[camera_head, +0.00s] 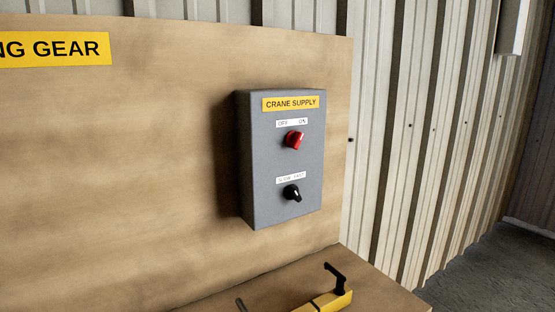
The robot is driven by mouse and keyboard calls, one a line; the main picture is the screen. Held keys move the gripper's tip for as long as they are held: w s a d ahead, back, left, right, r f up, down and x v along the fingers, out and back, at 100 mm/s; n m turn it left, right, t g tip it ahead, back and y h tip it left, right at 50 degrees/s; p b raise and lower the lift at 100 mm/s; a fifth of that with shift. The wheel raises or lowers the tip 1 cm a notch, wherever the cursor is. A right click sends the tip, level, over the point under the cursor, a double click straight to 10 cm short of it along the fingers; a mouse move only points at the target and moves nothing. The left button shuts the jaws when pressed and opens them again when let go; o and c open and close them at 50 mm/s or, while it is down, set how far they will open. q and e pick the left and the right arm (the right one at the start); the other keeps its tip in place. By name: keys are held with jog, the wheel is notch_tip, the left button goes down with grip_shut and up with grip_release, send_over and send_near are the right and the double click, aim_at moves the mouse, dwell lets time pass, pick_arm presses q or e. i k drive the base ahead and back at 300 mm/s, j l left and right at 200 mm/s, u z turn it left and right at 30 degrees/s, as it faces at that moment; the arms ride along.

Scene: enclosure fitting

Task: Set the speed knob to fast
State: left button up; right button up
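The black speed knob (291,192) sits low on the front of a grey box (262,150) marked CRANE SUPPLY. A small white label (290,178) above the knob appears to read SLOW on the left and FAST on the right. The knob is too small to tell clearly which word it points to. A red knob (294,140) sits higher on the same box, under an OFF/ON label (291,123). Neither of my grippers shows in the head view.
The box is fixed to an upright wooden board (150,150) with a yellow sign (55,49) at upper left. A yellow object with a black handle (335,272) rests on the wooden surface below. The space before the box looks clear.

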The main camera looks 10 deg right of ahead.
aim_at(291, 193)
jog(key=j, duration=0.4)
jog(key=k+j, duration=0.15)
jog(key=j, duration=0.25)
jog(key=j+z, duration=0.1)
jog(key=j, duration=0.3)
jog(key=k+j, duration=0.15)
jog(key=j, duration=0.25)
